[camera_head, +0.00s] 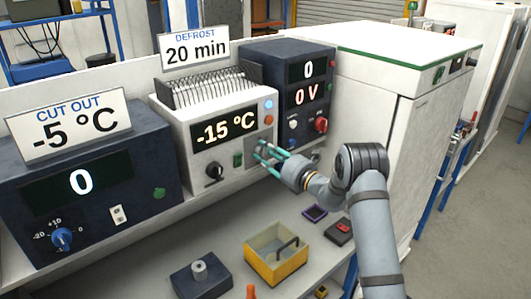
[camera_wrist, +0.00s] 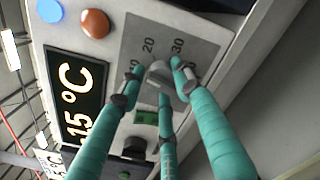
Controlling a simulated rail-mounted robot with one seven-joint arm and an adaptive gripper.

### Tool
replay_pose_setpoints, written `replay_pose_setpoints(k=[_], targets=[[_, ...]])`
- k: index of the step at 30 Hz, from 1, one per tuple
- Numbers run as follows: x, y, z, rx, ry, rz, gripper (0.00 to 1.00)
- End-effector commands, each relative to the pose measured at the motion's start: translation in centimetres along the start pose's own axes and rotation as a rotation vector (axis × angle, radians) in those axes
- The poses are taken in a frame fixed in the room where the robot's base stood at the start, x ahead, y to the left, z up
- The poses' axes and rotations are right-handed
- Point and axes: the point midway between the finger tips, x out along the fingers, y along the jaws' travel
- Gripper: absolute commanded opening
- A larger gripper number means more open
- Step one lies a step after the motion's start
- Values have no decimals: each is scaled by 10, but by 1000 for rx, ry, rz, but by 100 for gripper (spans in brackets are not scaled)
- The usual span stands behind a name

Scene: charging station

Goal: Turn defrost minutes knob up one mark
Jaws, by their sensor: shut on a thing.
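The defrost minutes knob (camera_wrist: 158,73) is a small grey knob on a grey plate (camera_wrist: 205,50) with a printed scale; 20 and 30 are readable, the other numbers partly covered. In the head view the plate is at the lower right of the white unit reading -15 °C (camera_head: 208,135), and the knob is hidden behind fingers. My gripper (camera_head: 265,155) has teal fingers and reaches in from the right. In the wrist view its fingers (camera_wrist: 160,84) close around the knob. I cannot tell exactly where the knob's pointer stands. A sign (camera_head: 195,51) reads DEFROST 20 min.
A black knob (camera_head: 214,171) and a green switch (camera_head: 238,159) sit left of the plate. A dark 0 V unit (camera_head: 285,60) stands close on the right, a CUT OUT unit (camera_head: 60,205) on the left. A yellow bin (camera_head: 262,268) is on the bench below.

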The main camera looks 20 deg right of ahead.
Motion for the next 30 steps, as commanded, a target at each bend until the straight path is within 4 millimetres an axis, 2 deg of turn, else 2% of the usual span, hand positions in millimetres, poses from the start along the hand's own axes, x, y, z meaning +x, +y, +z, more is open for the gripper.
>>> replay_pose_setpoints(k=[1,15,30], targets=[[0,0,9,44,-17,-2,7],[0,-2,10,425,-19,0,7],[-1,-4,9,581,-21,1,7]])
